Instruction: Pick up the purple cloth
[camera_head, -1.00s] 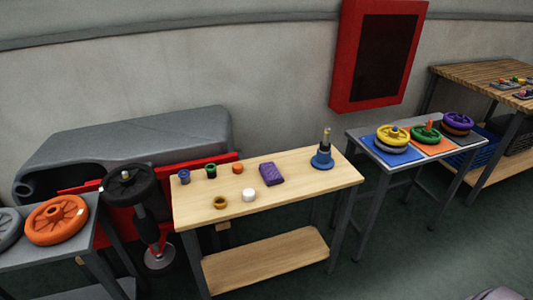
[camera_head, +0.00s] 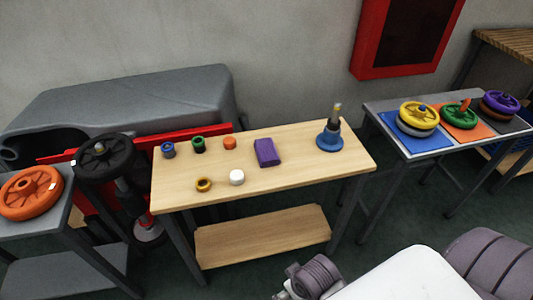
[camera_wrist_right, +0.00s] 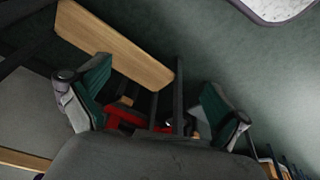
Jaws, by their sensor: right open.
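The purple cloth (camera_head: 267,152) is a small folded block lying on the light wooden top of the middle table (camera_head: 300,163). It sits between the small round parts and the blue stand, with bare wood around it. My right gripper (camera_wrist_right: 155,105) shows in the right wrist view with its two green-padded fingers wide apart and nothing between them. Beyond the fingers are the wooden lower shelf and dark table legs. The cloth does not show in that view. My left gripper is not in view.
A blue stand (camera_head: 329,139) is right of the cloth. A white cap (camera_head: 237,177), an orange ring (camera_head: 230,143) and a yellow ring (camera_head: 204,185) lie to its left. A black wheel (camera_head: 103,157) stands by the table's left end. A side table (camera_head: 425,142) holds coloured wheels.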

